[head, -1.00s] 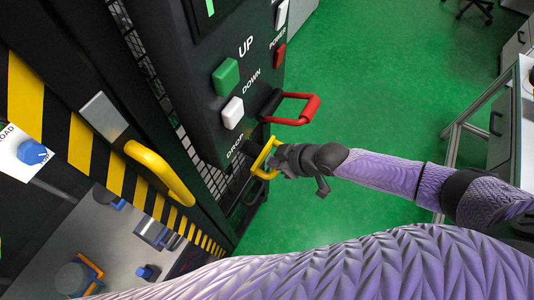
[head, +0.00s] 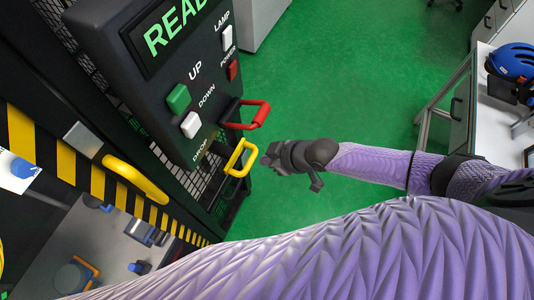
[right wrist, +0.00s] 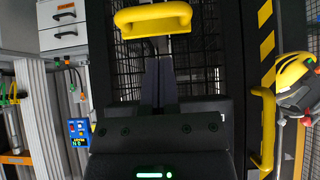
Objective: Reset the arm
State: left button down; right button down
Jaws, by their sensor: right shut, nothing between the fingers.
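My right gripper (head: 268,160) is at the end of the purple arm, just right of the yellow drop handle (head: 240,158), with a small gap between them. In the right wrist view the gripper's fingers (right wrist: 158,82) are together and empty, and the yellow handle (right wrist: 153,19) is ahead of them. The control panel (head: 150,95) carries a green UP button (head: 178,98), a white DOWN button (head: 190,125), a red-handled lever (head: 247,114) and a lit screen (head: 172,28) reading "READ", cut off at the top. My left gripper is not in view.
A yellow door handle (head: 136,180) sits on the striped tower front at lower left. A white desk (head: 500,115) with a blue helmet (head: 513,61) stands at the right. The green floor (head: 340,70) between tower and desk is clear.

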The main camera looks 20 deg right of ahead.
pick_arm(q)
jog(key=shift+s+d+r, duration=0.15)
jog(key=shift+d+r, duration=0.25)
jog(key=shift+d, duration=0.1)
pick_arm(e)
jog(key=shift+s+d+r, duration=0.2)
jog(key=shift+s+r, duration=0.05)
jog(key=shift+r, duration=0.1)
